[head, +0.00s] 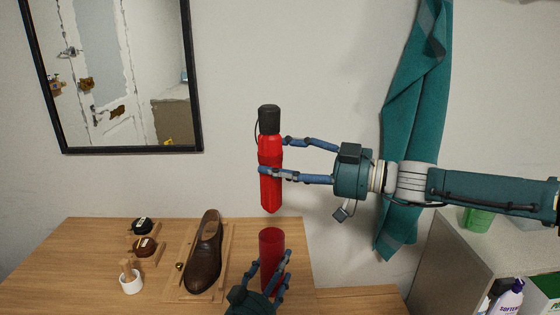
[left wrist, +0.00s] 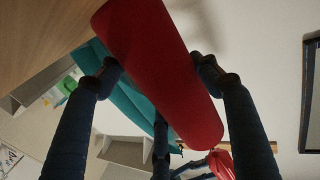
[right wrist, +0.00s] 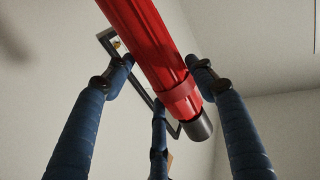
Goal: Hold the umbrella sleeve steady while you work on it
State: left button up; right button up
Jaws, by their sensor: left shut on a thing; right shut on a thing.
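The umbrella (head: 270,195) is red and folded with a black handle at the top. My right gripper (head: 272,172) is shut on it and holds it upright, tip down. In the right wrist view the umbrella (right wrist: 150,45) lies between the fingers. The umbrella sleeve (head: 271,246) is a dark red tube below it. My left gripper (head: 272,272) is shut around the sleeve's lower part. In the left wrist view the sleeve (left wrist: 160,70) sits between the fingers. The umbrella's tip is above the sleeve's top, with a small gap.
A brown shoe (head: 205,258) on a wooden stand, two small round tins (head: 143,246) and a white cup (head: 131,283) stand left on the wooden table (head: 70,270). A mirror (head: 198,80) and a teal towel (head: 412,120) hang on the wall. A grey shelf (head: 455,255) stands right.

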aim_at(280, 198)
pick_arm(q)
jog(key=shift+f, duration=0.1)
pick_arm(e)
jog(key=shift+f, duration=2.6)
notch_tip(280, 198, down, 10)
jog(key=shift+r, duration=0.15)
jog(key=o, duration=1.5)
jog(key=shift+s+a+f, duration=0.1)
jog(key=shift+f, duration=0.1)
dwell(0.5)
jog(key=shift+r, duration=0.15)
jog(key=shift+r, duration=3)
